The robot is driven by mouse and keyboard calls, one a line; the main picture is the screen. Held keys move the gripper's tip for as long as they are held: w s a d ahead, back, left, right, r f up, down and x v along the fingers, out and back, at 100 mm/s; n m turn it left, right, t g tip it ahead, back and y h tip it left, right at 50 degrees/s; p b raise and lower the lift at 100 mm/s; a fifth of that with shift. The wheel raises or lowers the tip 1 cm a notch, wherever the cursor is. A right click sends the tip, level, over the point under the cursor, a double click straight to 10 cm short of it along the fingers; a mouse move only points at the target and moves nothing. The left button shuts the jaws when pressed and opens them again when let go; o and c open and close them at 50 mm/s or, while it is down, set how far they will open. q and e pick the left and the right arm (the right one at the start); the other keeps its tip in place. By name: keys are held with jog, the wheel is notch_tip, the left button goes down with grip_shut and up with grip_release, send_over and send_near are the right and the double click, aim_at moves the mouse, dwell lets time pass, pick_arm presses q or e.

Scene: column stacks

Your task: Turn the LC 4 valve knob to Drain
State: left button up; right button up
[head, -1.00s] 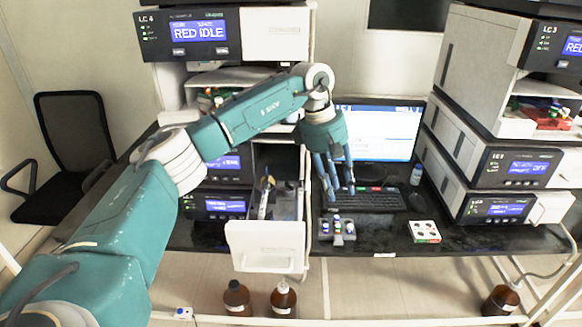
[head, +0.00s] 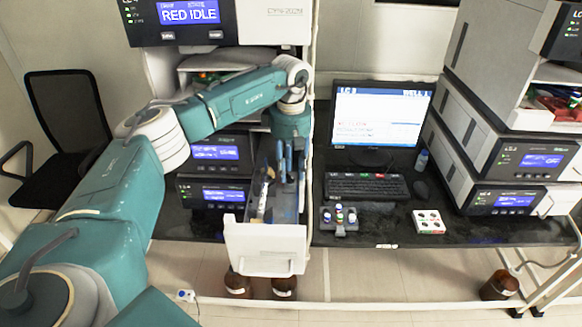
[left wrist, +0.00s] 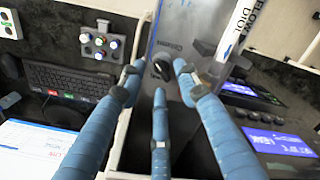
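A small black valve knob (left wrist: 160,68) sits on a grey metal face in the left wrist view. Markings by it are too small to read. My left gripper (left wrist: 157,80) is open, its blue fingers spread around and just short of the knob, with nothing held. In the head view my left gripper (head: 287,176) points down into the pulled-out drawer (head: 265,237) of the left instrument stack. The knob cannot be made out there. My right gripper is not in view.
A monitor (head: 378,118), keyboard (head: 367,187), small vial rack (head: 339,220) and white tray (head: 429,221) are on the black bench. Another stack (head: 520,150) stands at the right.

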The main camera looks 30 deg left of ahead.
pick_arm(q)
jog(key=shift+s+d+f, duration=0.1)
jog(key=shift+f, duration=0.3)
jog(key=shift+c, duration=0.8)
jog(key=c, duration=0.5)
grip_shut()
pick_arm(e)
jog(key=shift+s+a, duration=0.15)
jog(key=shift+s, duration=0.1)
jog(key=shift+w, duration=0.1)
